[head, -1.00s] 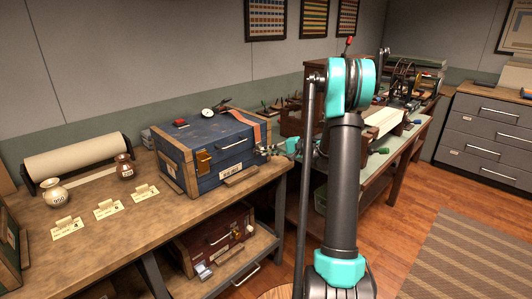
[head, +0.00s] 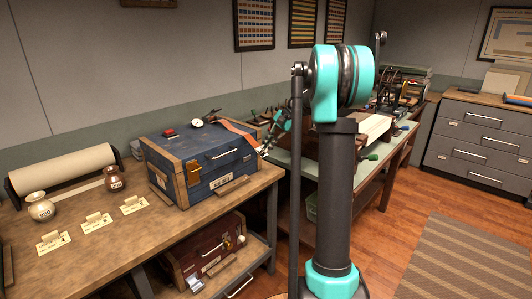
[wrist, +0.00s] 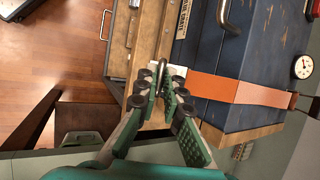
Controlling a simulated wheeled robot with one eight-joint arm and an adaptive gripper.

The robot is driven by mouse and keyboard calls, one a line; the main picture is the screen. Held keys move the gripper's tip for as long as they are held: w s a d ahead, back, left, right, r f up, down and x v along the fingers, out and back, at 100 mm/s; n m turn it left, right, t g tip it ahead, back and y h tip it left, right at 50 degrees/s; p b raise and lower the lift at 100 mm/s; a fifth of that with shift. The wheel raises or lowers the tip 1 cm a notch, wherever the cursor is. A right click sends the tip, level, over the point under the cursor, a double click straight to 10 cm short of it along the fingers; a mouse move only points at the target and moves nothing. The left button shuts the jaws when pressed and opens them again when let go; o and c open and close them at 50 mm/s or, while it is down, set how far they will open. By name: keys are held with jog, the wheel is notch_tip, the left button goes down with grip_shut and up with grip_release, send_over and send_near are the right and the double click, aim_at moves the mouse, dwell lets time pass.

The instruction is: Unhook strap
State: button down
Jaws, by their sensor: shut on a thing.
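The blue wood-trimmed box (head: 205,165) stands closed on the workbench. An orange strap (head: 238,130) lies over its lid near the right end and runs toward my gripper (head: 266,146), at the box's right end. In the wrist view the strap (wrist: 235,90) crosses the blue box (wrist: 262,45) and reaches the fingertips of my gripper (wrist: 168,80). The green-padded fingers are closed around the strap's end, where a pale piece and a metal loop (wrist: 162,67) show. The fingers cover much of this end, and I cannot tell whether the loop is still on a hook.
A round dial (head: 197,123) and a red item (head: 169,133) sit on the lid. Two jars, a paper roll (head: 70,160) and cards are left of the box. A red box (head: 205,250) stands on the shelf below. A green-topped table (head: 300,170) stands to the right.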

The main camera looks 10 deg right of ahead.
notch_tip(320, 180, up, 3)
jog(key=shift+w+f, duration=0.1)
jog(key=shift+f, duration=0.1)
jog(key=shift+w+a+r, duration=0.1)
jog(key=shift+r, duration=0.45)
jog(key=shift+w+a+r, duration=0.1)
jog(key=shift+r, duration=0.4)
jog(key=shift+a, duration=0.1)
jog(key=c, duration=1.6)
grip_release()
jog(key=shift+w+a, duration=0.1)
jog(key=shift+c, duration=0.2)
